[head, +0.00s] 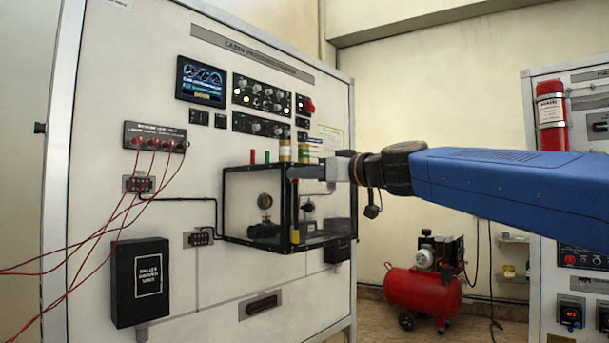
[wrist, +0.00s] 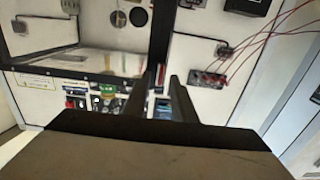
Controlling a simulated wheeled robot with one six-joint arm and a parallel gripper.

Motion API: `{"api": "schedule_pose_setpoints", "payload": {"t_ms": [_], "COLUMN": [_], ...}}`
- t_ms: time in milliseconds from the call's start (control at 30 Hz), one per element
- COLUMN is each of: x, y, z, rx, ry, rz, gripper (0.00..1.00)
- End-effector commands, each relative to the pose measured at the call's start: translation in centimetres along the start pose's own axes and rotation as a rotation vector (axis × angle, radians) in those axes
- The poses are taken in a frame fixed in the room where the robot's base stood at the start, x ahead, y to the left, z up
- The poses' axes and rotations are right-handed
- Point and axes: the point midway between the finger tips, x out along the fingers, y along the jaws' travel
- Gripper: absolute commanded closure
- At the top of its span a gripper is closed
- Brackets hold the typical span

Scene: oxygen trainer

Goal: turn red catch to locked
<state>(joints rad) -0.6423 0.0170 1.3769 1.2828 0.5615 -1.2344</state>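The catch's locked or unlocked position is not readable.
The large white panel (head: 95,110) carries a screen (head: 201,82), knobs, red cables and a black driver unit (head: 140,282). Two capped canisters (head: 285,150) stand on the box near my gripper. A red compressor (head: 423,292) is on the floor.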

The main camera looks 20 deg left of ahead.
Motion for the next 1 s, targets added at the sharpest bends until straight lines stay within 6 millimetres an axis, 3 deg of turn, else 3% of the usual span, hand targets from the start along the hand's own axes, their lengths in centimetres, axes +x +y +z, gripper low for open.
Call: {"api": "schedule_pose_setpoints", "payload": {"t_ms": [133, 233, 267, 667, 1000], "x": [-0.02, -0.02, -0.03, -0.03, -0.03], "y": [0.00, 0.01, 0.00, 0.06, 0.33], "z": [-0.01, 0.00, -0.01, 0.01, 0.07], "rx": [0.000, 0.000, 0.000, 0.035, 0.253], "ry": [0.000, 0.000, 0.000, 0.000, -0.001], "rz": [0.000, 0.000, 0.000, 0.000, 0.000], "gripper": [0.76, 0.97, 1.00, 1.00, 1.00]}}
